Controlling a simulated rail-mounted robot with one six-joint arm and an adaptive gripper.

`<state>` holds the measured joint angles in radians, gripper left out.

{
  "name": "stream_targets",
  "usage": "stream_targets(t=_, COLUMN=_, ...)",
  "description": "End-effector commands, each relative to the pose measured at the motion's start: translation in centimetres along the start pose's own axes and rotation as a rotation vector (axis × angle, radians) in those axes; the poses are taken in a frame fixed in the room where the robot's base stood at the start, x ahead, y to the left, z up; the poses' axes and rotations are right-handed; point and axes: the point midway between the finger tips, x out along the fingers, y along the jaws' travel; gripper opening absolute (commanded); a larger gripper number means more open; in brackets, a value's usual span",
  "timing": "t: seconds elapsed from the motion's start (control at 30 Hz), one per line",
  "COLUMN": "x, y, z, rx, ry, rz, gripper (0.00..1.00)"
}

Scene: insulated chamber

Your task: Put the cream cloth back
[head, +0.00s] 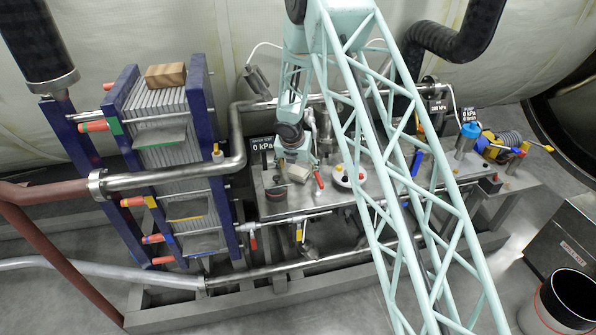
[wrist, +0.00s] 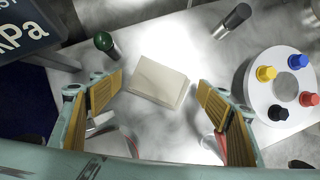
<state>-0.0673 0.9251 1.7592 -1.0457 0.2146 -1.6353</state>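The cream cloth (wrist: 158,82) looks like a folded flat pad and lies on the grey metal bench top (wrist: 205,60). In the head view the cloth (head: 298,172) shows as a small pale block near the bench's left end. My gripper (wrist: 160,97) is open, with its two tan-padded fingers spread left and right of the cloth in the wrist view. Nothing is between the pads. In the head view my gripper (head: 297,153) is low over the bench beside the cloth; its fingertips are hard to make out there.
A white disc with coloured knobs (wrist: 293,85) lies to the right. A green-capped item (wrist: 105,43) and a dark cylinder (wrist: 232,21) stand beyond the cloth. A 0 kPa display (head: 262,147) is at the left. A blue-framed plate stack (head: 165,130) with a wooden block (head: 165,76) stands further left.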

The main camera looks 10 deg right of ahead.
Motion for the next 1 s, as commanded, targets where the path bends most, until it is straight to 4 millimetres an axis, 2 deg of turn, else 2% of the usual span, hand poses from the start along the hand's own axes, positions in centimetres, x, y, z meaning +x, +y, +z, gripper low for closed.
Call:
stream_targets(t=0.53, x=-0.4, y=0.0, z=0.2, rx=-0.001, ry=0.0, rz=0.0, gripper=0.72)
stream_targets(t=0.77, x=-2.3, y=0.0, z=0.1, rx=0.0, ry=0.0, rz=0.0, gripper=0.72)
stream_targets(t=1.0, x=-5.4, y=0.0, z=0.2, rx=0.0, ry=-0.001, rz=0.0, gripper=0.72)
